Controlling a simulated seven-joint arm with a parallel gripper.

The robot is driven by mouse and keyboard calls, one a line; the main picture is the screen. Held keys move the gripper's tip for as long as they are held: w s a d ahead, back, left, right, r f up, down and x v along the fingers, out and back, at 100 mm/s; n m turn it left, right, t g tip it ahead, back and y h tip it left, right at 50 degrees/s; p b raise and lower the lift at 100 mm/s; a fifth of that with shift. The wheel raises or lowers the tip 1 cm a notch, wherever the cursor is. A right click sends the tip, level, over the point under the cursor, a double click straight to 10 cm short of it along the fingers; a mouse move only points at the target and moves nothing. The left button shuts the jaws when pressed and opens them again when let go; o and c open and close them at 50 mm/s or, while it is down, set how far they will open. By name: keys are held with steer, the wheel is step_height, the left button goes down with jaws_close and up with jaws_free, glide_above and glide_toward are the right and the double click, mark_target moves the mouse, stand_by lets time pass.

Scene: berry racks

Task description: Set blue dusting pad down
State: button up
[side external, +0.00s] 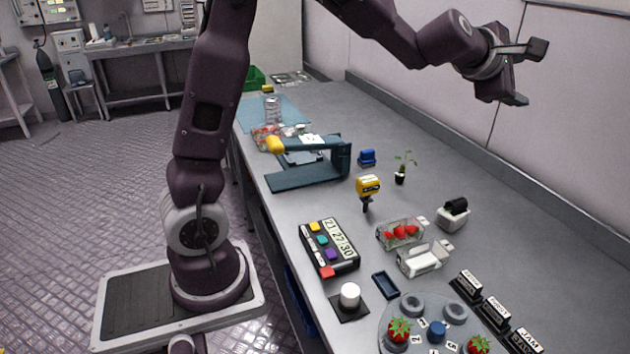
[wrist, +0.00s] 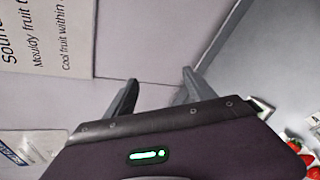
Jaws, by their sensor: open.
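My gripper (side external: 527,74) is open and empty, raised high above the bench near the back wall. In the wrist view its two fingers (wrist: 160,78) stand apart with only wall between them. A small blue round piece (side external: 436,331) stands on the grey round tray (side external: 409,304) at the front right. A blue block (side external: 367,157) sits farther back on the bench, and a dark blue shallow rectangular tray (side external: 385,285) lies near the front. I cannot tell for certain which blue thing is the dusting pad. All are well below my gripper and apart from it.
Strawberries (side external: 399,329) and grey rings (side external: 411,305) share the round tray. Black label stands (side external: 495,312) line its right. A clear punnet of berries (side external: 400,232), a button panel (side external: 329,248) and a white cylinder (side external: 350,294) stand nearby.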

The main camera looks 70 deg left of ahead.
steer(key=s+d+m+g+h, duration=0.2)
steer(key=s+d+m, duration=0.2)
steer(key=s+m, duration=0.5)
steer(key=s+d+m+g+h, duration=0.15)
steer(key=s+d+m, duration=0.35)
steer(key=s, duration=0.6)
steer(key=s+a+f+m+g, duration=0.2)
steer(key=s+f+m, duration=0.3)
steer(key=s, duration=0.5)
steer(key=s+a+f+m+g, duration=0.2)
steer(key=s+f+m, duration=0.3)
steer(key=s, duration=0.6)
steer(key=shift+s+a+m+g+y, duration=0.25)
steer(key=shift+a+m+g+y, duration=0.15)
steer(key=shift+m, duration=0.8)
steer(key=shift+f, duration=0.1)
